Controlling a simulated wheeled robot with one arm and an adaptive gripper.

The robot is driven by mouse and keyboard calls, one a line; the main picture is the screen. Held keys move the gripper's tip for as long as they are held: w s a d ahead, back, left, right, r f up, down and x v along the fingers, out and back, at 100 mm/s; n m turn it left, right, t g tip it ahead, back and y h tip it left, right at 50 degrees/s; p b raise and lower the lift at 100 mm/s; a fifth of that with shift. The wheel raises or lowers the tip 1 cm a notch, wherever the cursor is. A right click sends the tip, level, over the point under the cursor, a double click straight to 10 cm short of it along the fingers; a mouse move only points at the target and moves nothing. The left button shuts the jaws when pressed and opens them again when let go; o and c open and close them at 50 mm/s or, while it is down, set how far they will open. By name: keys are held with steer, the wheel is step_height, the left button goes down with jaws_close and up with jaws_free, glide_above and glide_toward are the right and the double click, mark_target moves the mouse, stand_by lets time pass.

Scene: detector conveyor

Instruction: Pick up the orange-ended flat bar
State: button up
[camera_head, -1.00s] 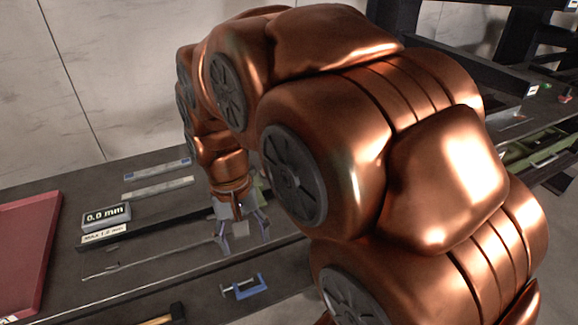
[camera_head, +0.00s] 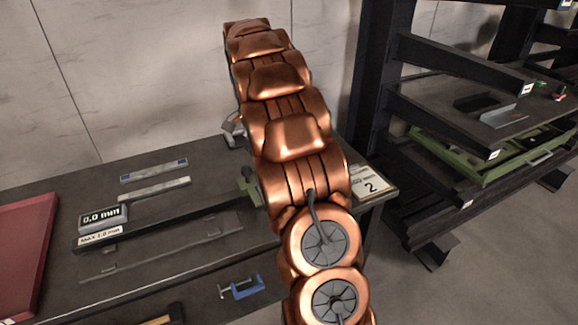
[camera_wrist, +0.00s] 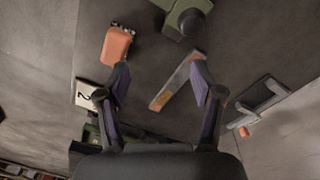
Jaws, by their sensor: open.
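The orange-ended flat bar (camera_wrist: 176,80) lies slanted on the dark table in the wrist view, its orange end toward the camera. My gripper (camera_wrist: 160,68) is open above the table, with its two purple-grey fingers apart. The bar shows between the fingers, closer to the right one, and I see no grip on it. The height gap is hard to judge. In the head view my copper arm hides the bar and most of my gripper.
An orange block (camera_wrist: 116,45) lies near the left finger, and a green fixture (camera_wrist: 186,18) stands beyond. A card marked 2 (camera_head: 371,187) lies at the table's right end. A 0.0 mm gauge (camera_head: 103,217), two other bars (camera_head: 154,170) (camera_head: 154,189) and a blue clamp (camera_head: 241,289) are left.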

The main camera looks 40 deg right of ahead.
steer(key=w+d+f+m, duration=0.1)
steer(key=d+f+m, duration=0.1)
steer(key=d, duration=0.3)
steer(key=w+d+f+m, duration=0.1)
steer(key=d+f+m, duration=0.1)
steer(key=d, duration=0.3)
steer(key=w+d+f+m, duration=0.2)
steer(key=d+f, duration=0.2)
steer(key=d, duration=0.2)
steer(key=shift+d+f+t, duration=0.1)
steer(key=shift+f+t, duration=0.1)
steer(key=shift+t, duration=0.2)
steer(key=shift+d+f, duration=0.15)
step_height(320, 180, down, 2)
steer(key=shift+f+p, duration=0.1)
steer(key=shift+p, duration=0.3)
steer(key=shift+w+f+p, duration=0.2)
steer(key=shift+f+p, duration=0.4)
steer(key=shift+f, duration=0.8)
steer(key=shift+w+f+p, duration=0.15)
steer(key=shift+f+p, duration=0.4)
steer(key=shift+f, duration=0.8)
jaws_close()
